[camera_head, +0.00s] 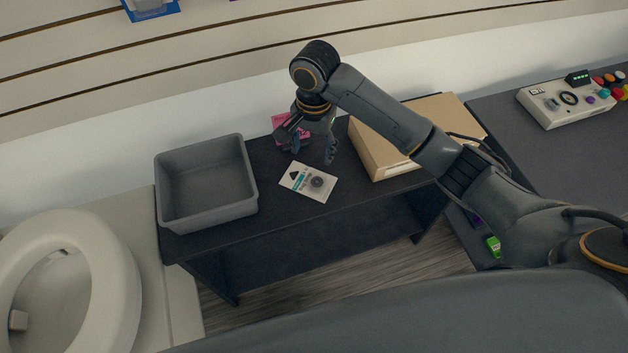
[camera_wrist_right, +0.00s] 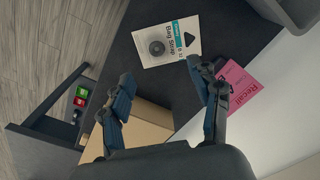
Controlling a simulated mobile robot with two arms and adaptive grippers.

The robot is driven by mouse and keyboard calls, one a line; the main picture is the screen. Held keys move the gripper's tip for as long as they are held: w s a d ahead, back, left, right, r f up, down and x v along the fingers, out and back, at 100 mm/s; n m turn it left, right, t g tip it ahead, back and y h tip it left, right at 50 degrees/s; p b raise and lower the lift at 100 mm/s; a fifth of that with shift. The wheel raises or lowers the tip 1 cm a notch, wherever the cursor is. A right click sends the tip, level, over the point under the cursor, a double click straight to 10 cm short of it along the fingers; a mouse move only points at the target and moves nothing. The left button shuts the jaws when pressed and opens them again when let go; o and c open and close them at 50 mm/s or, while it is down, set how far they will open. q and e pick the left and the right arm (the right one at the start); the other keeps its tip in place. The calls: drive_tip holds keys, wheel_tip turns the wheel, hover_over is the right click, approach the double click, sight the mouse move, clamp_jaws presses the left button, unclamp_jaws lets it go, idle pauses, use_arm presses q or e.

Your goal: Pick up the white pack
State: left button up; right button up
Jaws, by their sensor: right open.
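The white pack (camera_head: 308,183) lies flat on the dark table, with a round dark item and a black triangle on its face. In the right wrist view the white pack (camera_wrist_right: 166,42) reads "Bag Strap" and lies beyond the fingertips. My right gripper (camera_head: 312,152) is open and empty above the table, just behind the pack and apart from it. Its two fingers also show in the right wrist view (camera_wrist_right: 163,85). My left gripper is in neither view.
A grey bin (camera_head: 205,184) stands left of the pack. A cardboard box (camera_head: 385,158) is to its right. A pink "Recall" card (camera_wrist_right: 240,85) lies behind, partly hidden by my gripper. A control box (camera_head: 560,102) sits on the right-hand table.

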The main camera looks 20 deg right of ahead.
hover_over(318, 176)
drive_tip(key=a, duration=0.1)
drive_tip(key=shift+m, duration=0.3)
drive_tip(key=f, duration=0.7)
drive_tip(key=shift+s+f, duration=0.1)
drive_tip(key=shift+s, duration=0.2)
drive_tip(key=f, duration=0.3)
drive_tip(key=d+f, duration=0.1)
drive_tip(key=f, duration=0.1)
drive_tip(key=shift+w+f+p, duration=0.25)
drive_tip(key=shift+p, duration=0.1)
drive_tip(key=shift+c, duration=0.2)
drive_tip(key=c, duration=1.2)
drive_tip(key=shift+r, duration=0.15)
